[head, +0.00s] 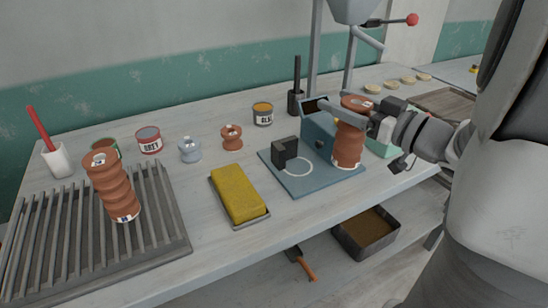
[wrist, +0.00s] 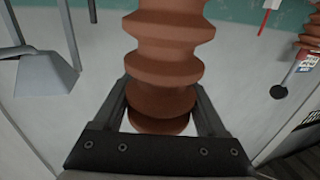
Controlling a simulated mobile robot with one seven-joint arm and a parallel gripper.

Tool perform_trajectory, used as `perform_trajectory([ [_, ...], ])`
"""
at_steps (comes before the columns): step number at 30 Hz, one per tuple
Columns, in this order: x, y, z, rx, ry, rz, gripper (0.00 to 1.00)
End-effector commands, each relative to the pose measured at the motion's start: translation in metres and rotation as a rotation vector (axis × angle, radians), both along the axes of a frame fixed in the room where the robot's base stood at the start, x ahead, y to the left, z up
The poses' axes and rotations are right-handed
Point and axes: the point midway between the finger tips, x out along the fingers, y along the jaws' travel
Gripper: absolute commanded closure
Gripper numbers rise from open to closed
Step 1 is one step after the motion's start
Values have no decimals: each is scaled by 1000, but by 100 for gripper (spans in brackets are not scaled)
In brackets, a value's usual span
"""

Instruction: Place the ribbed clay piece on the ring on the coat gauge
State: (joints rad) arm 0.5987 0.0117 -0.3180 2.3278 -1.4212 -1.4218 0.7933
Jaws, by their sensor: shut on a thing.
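My gripper (head: 366,120) is shut on a ribbed terracotta clay piece (head: 347,148), held upright. The wrist view shows the piece (wrist: 168,65) between the two fingers (wrist: 162,105). The coat gauge has a blue base plate (head: 318,184), a blue housing (head: 317,127) and a black block (head: 285,153). Its white ring (head: 298,175) lies on the plate beside the black block. The held piece is to the right of the ring, in front of the housing and over the plate's right part. I cannot tell whether its bottom touches the plate.
Another ribbed clay piece (head: 112,190) stands on a slatted rack (head: 165,240) at left. A yellow sponge (head: 238,193) in a tray lies left of the gauge. Small spools (head: 231,138) and tins (head: 149,141) stand behind.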

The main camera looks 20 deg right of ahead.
Motion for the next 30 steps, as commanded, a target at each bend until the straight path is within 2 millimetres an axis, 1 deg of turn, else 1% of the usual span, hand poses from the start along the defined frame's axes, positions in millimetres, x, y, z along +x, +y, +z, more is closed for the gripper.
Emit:
perform_trajectory([
  [1,-6,-3,-3,-1,-4,0,100],
  [3,-11,-3,-5,-1,-4,7,100],
  [6,-8,0,-10,0,-2,13,100],
  [8,-1,4,-16,0,-2,14,100],
  [15,46,27,-44,1,-2,16,100],
  [18,61,34,-52,-1,-3,15,100],
  [21,71,38,-56,0,-4,12,100],
  [26,78,42,-59,0,-4,11,100],
  [30,90,48,-67,-1,-4,14,100],
])
